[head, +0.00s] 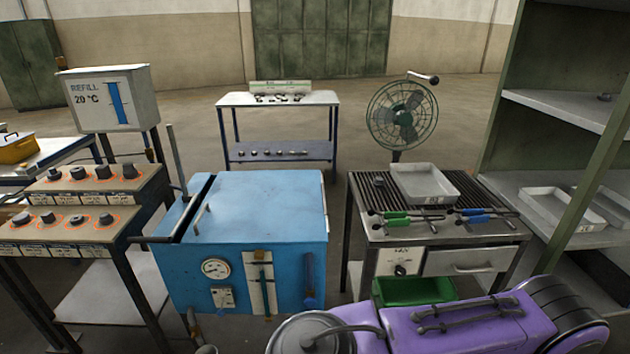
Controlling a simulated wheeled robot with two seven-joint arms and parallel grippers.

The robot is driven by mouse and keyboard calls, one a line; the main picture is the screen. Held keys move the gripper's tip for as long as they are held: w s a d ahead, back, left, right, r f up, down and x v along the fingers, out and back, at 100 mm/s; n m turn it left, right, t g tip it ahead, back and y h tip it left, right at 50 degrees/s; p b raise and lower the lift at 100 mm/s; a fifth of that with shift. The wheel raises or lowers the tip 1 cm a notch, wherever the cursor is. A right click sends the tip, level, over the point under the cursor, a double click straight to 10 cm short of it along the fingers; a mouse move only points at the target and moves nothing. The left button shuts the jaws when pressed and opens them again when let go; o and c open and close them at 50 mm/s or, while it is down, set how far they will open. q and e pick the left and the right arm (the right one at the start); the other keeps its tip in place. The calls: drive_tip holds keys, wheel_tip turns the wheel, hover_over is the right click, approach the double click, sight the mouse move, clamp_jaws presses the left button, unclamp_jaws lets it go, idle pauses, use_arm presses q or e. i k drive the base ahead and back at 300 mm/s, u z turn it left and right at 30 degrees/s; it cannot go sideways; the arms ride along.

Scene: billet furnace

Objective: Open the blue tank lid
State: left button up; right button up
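The blue tank (240,245) stands at the centre left, with a gauge (216,267) on its front. Its flat blue lid (262,205) lies level across the top. A pale bar handle (202,219) is near the lid's left edge. A dark slot (193,208) runs along the left of the top; I cannot tell whether it is an opening. A dark bar (152,239) sticks out at the tank's left. Neither of my grippers is in view.
A worktable with labelled knobs (78,220) stands close to the tank's left. On the right are a grill-topped table (362,208) with a tray (424,183) and tongs, and a fan (402,115). A purple machine (460,325) fills the front right. The lid's top is clear.

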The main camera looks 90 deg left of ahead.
sight(266, 207)
drive_tip(key=k, duration=0.4)
drive_tip(key=u, duration=0.8)
